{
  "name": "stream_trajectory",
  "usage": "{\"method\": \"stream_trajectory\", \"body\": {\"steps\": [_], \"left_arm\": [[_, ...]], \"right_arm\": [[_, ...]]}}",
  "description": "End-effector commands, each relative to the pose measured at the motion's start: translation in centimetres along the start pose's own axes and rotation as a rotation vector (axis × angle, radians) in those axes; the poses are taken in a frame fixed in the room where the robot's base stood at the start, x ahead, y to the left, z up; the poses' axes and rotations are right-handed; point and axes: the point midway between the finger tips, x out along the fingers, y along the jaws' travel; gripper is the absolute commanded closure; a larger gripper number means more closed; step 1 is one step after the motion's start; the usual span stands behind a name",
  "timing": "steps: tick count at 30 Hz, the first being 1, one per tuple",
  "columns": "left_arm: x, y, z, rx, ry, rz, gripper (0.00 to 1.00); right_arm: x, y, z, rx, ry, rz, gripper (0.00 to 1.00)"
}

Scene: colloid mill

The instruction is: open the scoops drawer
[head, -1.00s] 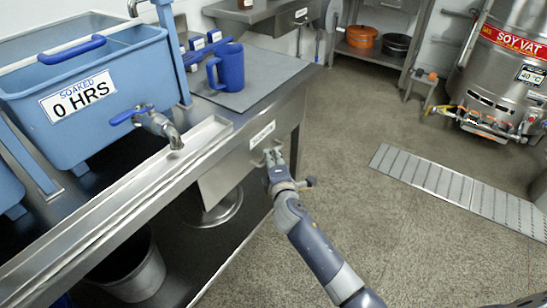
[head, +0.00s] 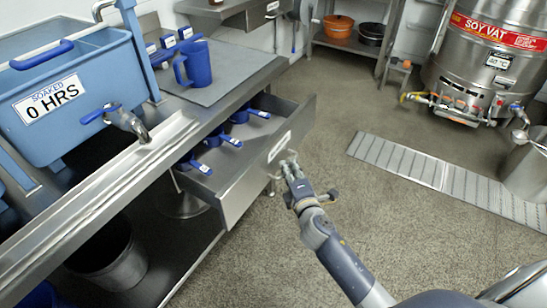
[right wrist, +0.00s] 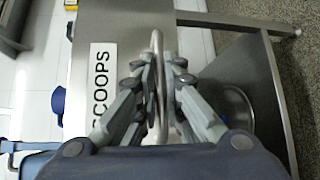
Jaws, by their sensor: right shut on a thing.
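The scoops drawer (head: 240,188) is pulled out from under the steel bench, and several blue scoops (head: 222,137) lie inside it. Its front, with a white "SCOOPS" label (right wrist: 103,85), fills much of the right wrist view. My right gripper (head: 288,163) is at the drawer front in the head view. In the right wrist view its fingers (right wrist: 158,75) are closed around the curved metal drawer handle (right wrist: 157,45). My left gripper is not in view.
A blue tub (head: 75,95) with a "0 HRS" label and tap sits on the bench at left, with a blue jug (head: 193,65) behind. A floor grate (head: 445,178) and the soy vat (head: 490,60) are at right. Floor right of the drawer is clear.

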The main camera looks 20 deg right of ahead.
Motion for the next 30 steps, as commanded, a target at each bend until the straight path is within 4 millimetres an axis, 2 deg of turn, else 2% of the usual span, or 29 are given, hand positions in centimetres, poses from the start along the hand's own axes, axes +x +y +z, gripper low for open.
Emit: {"method": "stream_trajectory", "body": {"steps": [3, 12, 19, 30], "left_arm": [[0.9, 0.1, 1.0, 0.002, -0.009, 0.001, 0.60], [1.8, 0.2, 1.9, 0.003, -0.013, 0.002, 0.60], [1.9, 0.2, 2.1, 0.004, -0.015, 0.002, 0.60], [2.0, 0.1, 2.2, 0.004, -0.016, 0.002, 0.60]], "right_arm": [[-2.2, -0.7, 2.1, -0.003, 0.000, -0.004, 1.00], [-5.8, -1.8, 5.7, -0.002, 0.000, -0.002, 1.00], [-7.0, -2.2, 6.9, 0.000, 0.000, -0.002, 1.00], [-7.1, -2.2, 7.1, 0.000, 0.001, 0.000, 1.00]]}}
